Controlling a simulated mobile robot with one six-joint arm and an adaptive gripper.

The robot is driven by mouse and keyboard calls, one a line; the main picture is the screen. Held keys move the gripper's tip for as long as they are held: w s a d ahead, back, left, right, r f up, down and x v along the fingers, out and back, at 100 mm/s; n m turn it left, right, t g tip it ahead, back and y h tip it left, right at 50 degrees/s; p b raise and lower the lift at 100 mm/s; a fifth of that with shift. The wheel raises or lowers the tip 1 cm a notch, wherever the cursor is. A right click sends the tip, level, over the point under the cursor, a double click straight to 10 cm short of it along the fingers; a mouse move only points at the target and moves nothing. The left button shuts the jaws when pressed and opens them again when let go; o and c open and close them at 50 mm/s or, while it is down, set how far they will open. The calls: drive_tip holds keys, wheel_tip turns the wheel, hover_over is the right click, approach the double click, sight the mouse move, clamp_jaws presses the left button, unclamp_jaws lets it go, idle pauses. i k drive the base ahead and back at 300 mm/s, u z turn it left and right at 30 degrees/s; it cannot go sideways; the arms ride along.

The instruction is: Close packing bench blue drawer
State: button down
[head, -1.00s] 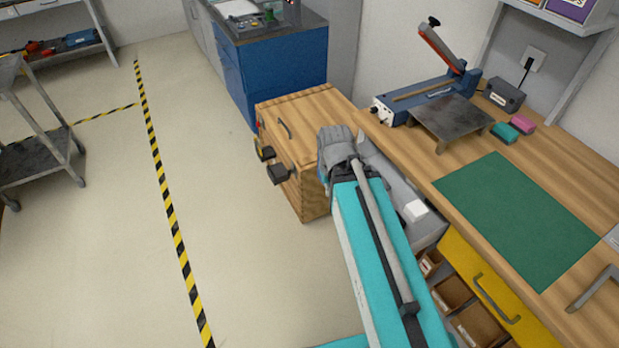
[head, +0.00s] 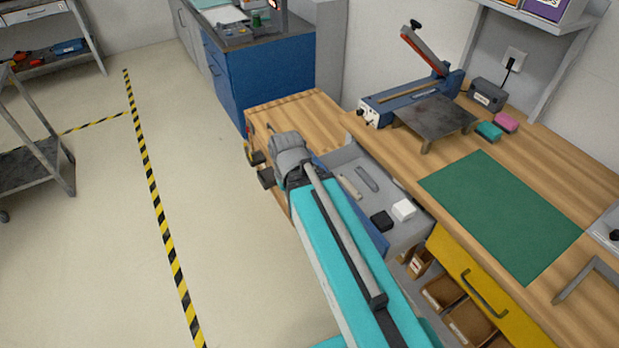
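The packing bench's blue drawer (head: 373,236) is pulled out from under the wooden top (head: 398,160). Its grey inside shows a white block (head: 403,210), a black block (head: 381,221), a beige bar (head: 350,187) and a grey handle-like piece (head: 367,179). My turquoise arm crosses in front of it and hides most of its blue front. My gripper (head: 261,168) is left of the drawer, beside the wooden cabinet, its two dark fingertips apart with nothing seen between them.
A yellow drawer (head: 475,286) with a dark handle and several open bins (head: 443,292) lie to the right. A wooden cabinet (head: 297,108) stands close behind my gripper. Floor (head: 100,240) on the left is clear up to a grey cart (head: 40,160).

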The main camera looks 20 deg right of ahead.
sight(402, 237)
drive_tip(key=z, duration=0.05)
drive_tip(key=k, duration=1.25)
drive_tip(key=z, duration=0.35)
drive_tip(key=i, duration=1)
drive_tip(key=u, duration=0.05)
